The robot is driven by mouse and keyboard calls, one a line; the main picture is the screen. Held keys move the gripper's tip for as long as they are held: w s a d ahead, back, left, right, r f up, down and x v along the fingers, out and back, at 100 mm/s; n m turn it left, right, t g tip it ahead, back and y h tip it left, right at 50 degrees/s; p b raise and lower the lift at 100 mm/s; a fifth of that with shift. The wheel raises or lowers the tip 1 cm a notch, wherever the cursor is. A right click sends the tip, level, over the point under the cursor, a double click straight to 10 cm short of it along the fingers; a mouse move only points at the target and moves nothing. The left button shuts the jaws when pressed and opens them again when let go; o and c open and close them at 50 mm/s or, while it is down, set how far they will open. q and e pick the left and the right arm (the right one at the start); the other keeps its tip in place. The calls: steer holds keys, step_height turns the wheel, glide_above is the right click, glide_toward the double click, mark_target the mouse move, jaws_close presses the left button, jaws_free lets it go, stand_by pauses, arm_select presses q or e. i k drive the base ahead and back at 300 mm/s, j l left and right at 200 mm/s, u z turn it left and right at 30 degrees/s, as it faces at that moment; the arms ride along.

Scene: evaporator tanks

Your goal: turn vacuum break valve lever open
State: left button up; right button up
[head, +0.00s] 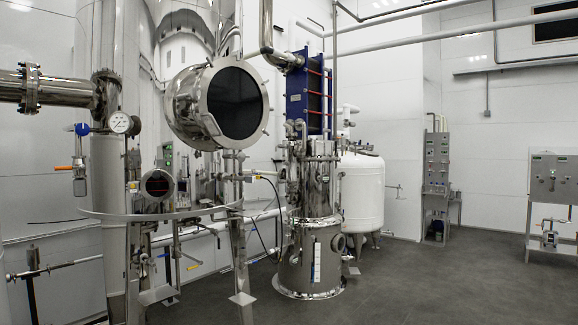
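A valve with an orange lever (64,168) is on the left, on a short vertical pipe below a blue round fitting (82,129). The lever lies about level and points left. A round white pressure gauge (120,123) sits just right of the fitting. No label is readable, so I cannot tell for certain that this is the vacuum break valve. Neither of my grippers is in view.
A steel vessel with a dark round window (234,102) stands on legs behind a curved rail (150,215). A steel column (310,265) and a white tank (361,190) stand further right. The grey floor (430,285) is clear at front right. Control panels (553,178) stand at right.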

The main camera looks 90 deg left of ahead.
mark_target(82, 167)
steer(key=u, duration=4.05)
steer(key=i+l+z, duration=0.9)
steer(key=i+z, duration=0.25)
steer(key=i+l+u, duration=0.15)
steer(key=i, duration=0.4)
steer(key=i+l+u, duration=0.2)
steer(key=i, duration=0.3)
